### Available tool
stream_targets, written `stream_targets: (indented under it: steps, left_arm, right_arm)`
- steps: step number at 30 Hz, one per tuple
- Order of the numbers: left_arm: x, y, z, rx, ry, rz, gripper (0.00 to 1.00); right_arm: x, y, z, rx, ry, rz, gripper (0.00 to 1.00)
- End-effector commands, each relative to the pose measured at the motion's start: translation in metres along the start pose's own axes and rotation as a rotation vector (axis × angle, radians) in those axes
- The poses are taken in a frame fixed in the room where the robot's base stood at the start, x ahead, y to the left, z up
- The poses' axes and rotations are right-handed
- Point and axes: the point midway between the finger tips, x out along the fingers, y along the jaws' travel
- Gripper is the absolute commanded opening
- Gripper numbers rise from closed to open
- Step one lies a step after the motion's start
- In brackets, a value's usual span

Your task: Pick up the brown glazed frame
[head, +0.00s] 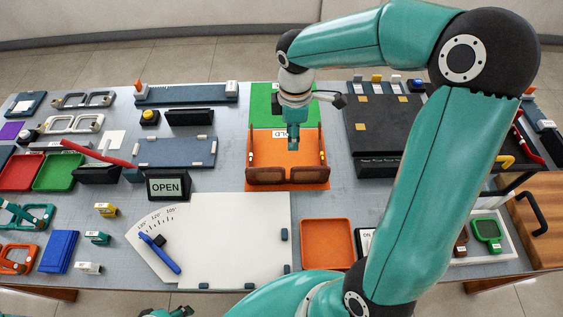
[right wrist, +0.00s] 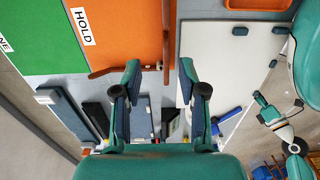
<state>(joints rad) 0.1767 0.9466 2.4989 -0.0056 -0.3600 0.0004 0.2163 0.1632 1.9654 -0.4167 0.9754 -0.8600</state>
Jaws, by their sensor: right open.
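The brown glazed frame (head: 267,177) sits on the near part of the orange mat (head: 290,187), its front toward me and its temple arms running back. In the right wrist view the frame (right wrist: 166,42) shows as a brown bar, with one temple arm stretching left. My right gripper (head: 293,143) points down over the orange mat, behind the frame's front. In the right wrist view the gripper (right wrist: 158,72) is open and empty, with the frame beyond its fingertips. A small part of my left gripper (head: 165,312) shows at the bottom edge; its jaws are unclear.
A green mat (head: 262,100) lies behind the orange one. An OPEN sign (head: 167,187) and a white board (head: 235,240) are nearby in front. A dark case (head: 385,130) stands to the right, partly behind my right arm. Other frames and trays crowd the left side.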

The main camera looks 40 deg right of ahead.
Motion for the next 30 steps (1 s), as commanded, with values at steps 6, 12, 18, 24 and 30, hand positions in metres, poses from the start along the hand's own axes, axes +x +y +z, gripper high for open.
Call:
stream_targets:
  steps: [6,12,18,24,30]
  left_arm:
    - [-0.001,0.000,0.000,0.000,-0.001,0.000,0.40]
    - [-0.001,0.000,0.000,0.000,0.000,0.000,0.40]
    - [-0.001,0.000,0.000,0.000,0.000,0.000,0.40]
    - [-0.003,0.001,0.000,0.000,0.000,0.000,0.40]
    - [-0.004,0.002,0.000,0.000,0.000,0.000,0.40]
  right_arm:
    - [0.044,-0.002,0.003,0.005,-0.004,-0.009,0.42]
    - [0.085,-0.002,0.003,0.005,-0.003,-0.007,0.42]
    - [0.105,-0.001,0.002,0.005,-0.001,-0.003,0.42]
    - [0.118,-0.004,0.002,0.004,-0.002,-0.005,0.42]
    - [0.147,-0.009,0.002,0.004,-0.002,-0.006,0.42]
